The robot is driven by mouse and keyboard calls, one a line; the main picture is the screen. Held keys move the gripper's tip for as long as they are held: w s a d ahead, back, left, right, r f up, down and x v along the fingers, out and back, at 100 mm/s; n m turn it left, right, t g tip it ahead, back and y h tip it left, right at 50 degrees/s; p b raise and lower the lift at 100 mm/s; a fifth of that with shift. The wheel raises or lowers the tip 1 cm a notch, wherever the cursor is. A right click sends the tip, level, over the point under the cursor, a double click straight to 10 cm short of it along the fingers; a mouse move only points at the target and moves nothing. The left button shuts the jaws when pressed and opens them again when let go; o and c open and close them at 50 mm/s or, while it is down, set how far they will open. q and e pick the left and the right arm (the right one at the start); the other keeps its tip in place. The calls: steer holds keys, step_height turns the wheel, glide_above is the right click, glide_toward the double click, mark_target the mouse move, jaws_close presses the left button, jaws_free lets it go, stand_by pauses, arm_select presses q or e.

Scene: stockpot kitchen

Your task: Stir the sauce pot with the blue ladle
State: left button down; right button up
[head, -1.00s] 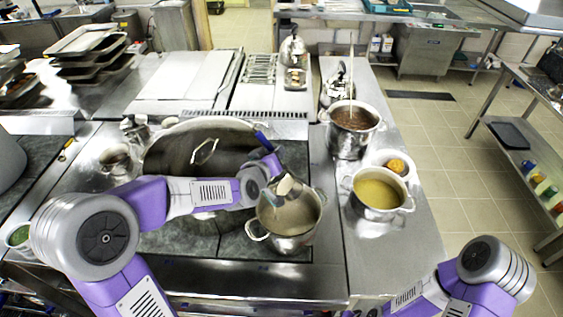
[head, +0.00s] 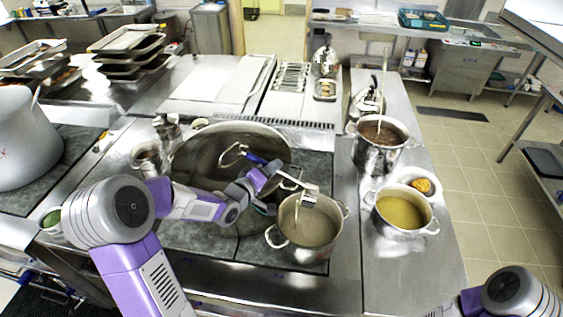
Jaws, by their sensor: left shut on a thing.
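A steel pot of beige sauce (head: 312,225) stands on the front right of the cooktop. My left gripper (head: 303,191) reaches over its far left rim and is shut on the blue ladle. The ladle's blue handle (head: 255,158) sticks out behind the gripper, to the left and over the large pan. The ladle's lower part is mostly hidden by the gripper; I cannot tell how deep it sits in the sauce. My right gripper is out of view; only part of my right arm shows at the lower right.
A large steel pan (head: 200,160) with a hooked tool stands left of the sauce pot. To the right are a pot of yellow soup (head: 402,212), a taller pot of brown liquid (head: 380,150) and a small bowl (head: 420,182). The front right counter is clear.

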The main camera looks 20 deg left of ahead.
arm_select(q)
steer(key=a+f+n, duration=0.1)
steer(key=f, duration=0.1)
steer(key=a+f+n+t+b, duration=0.1)
steer(key=a+f+n, duration=0.1)
steer(key=a+f+n+t+h, duration=0.1)
steer(key=a, duration=0.1)
steer(key=shift+s+f+n, duration=0.35)
steer(key=shift+f+n, duration=0.05)
steer(key=shift+a+f+n+b, duration=0.35)
steer(key=shift+f+n+b, duration=0.2)
steer(key=shift+f+n, duration=0.1)
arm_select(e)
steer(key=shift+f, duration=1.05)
arm_select(q)
steer(key=shift+s+f+t, duration=0.1)
steer(key=shift+t, duration=0.2)
